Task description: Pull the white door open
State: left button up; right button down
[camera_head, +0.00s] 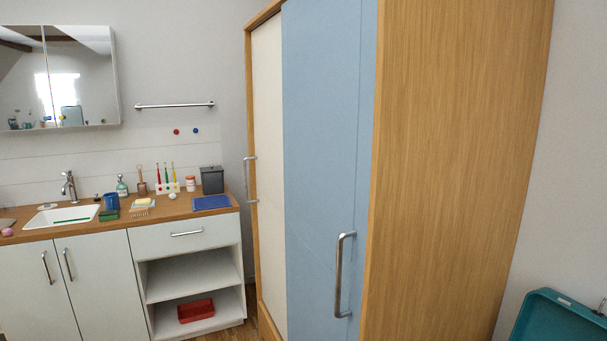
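The tall wooden wardrobe (455,150) has a white door panel (268,120) on its left and a blue door panel (318,120) on its right. The white door has a metal bar handle (247,180) at its left edge, beside the wooden frame. The blue door has a larger metal handle (340,275) low on its right side. Both panels appear closed, with the blue one overlapping or abutting the white one; I cannot tell which. Neither of my grippers shows in the head view.
A white vanity (95,285) with closed doors, a drawer and open shelves stands left of the wardrobe. Its wooden top (178,207) holds a sink and several small items. A red tray (196,310) lies on the lower shelf. A teal container (560,318) is at the bottom right.

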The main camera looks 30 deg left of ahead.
aim_at(267, 39)
jog(key=i+j+z, duration=0.2)
jog(key=j+z, duration=0.15)
jog(key=j, duration=0.45)
jog(key=i+j+z, duration=0.1)
jog(key=j+z, duration=0.25)
jog(key=j, duration=0.5)
jog(key=j+z, duration=0.35)
jog(key=j, duration=0.55)
